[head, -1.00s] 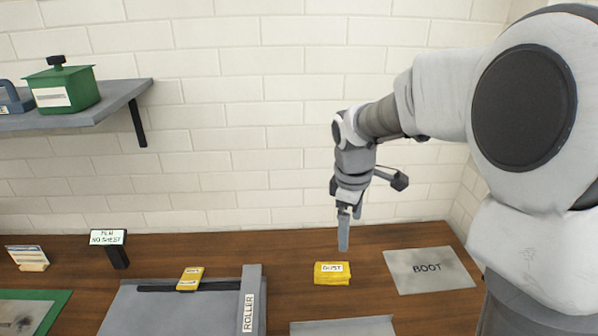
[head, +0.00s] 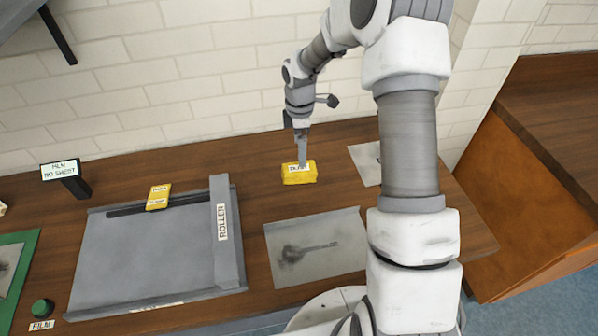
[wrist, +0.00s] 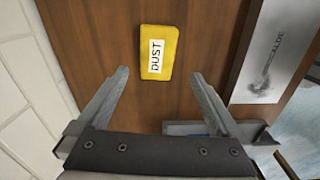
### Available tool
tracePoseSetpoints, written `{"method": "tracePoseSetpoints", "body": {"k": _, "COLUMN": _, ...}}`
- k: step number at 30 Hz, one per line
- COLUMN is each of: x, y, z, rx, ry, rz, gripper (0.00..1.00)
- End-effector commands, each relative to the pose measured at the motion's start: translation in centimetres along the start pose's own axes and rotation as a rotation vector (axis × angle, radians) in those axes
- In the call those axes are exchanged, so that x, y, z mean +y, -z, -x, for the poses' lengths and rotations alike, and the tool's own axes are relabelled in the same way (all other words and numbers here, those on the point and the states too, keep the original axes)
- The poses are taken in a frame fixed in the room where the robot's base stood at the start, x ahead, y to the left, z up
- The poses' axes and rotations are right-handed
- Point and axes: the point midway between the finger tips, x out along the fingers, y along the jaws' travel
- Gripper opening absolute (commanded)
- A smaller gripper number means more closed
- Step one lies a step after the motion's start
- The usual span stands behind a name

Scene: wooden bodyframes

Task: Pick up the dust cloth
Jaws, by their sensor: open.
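The dust cloth (head: 299,174) is a small yellow pad with a white "DUST" label, lying on the wooden bench near the back wall. It also shows in the wrist view (wrist: 158,53), flat on the wood and ahead of the fingertips. My gripper (head: 302,163) points down at the cloth in the head view, its fingers overlapping the cloth's back edge there. In the wrist view my gripper (wrist: 161,72) is open with nothing between its fingers, and the cloth lies roughly centred between their lines. I cannot tell the exact height above the cloth.
A grey plate with a smudged drawing (head: 318,247) lies in front of the cloth. A grey board with a "ROLLER" bar (head: 222,232) is to the left, with a yellow block (head: 158,197) at its back. A grey sheet (head: 366,163) lies to the right. The brick wall is close behind.

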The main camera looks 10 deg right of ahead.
Motion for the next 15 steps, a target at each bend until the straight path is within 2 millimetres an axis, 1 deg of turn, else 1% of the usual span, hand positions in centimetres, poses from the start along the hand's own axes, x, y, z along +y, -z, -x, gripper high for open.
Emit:
{"method": "tracePoseSetpoints", "body": {"k": 1, "x": -0.1, "y": 0.0, "z": -1.1, "rx": 0.000, "ry": 0.003, "rz": 0.001, "gripper": 1.00}}
{"method": "tracePoseSetpoints", "body": {"k": 3, "x": -0.1, "y": 0.0, "z": -2.2, "rx": -0.001, "ry": 0.002, "rz": 0.001, "gripper": 1.00}}
{"method": "tracePoseSetpoints", "body": {"k": 6, "x": 0.0, "y": 0.0, "z": -3.1, "rx": -0.001, "ry": 0.001, "rz": 0.001, "gripper": 1.00}}
{"method": "tracePoseSetpoints", "body": {"k": 11, "x": 0.0, "y": 0.0, "z": -4.0, "rx": 0.000, "ry": 0.000, "rz": 0.001, "gripper": 1.00}}
{"method": "tracePoseSetpoints", "body": {"k": 15, "x": 0.2, "y": 0.1, "z": -5.8, "rx": -0.001, "ry": 0.001, "rz": 0.000, "gripper": 1.00}}
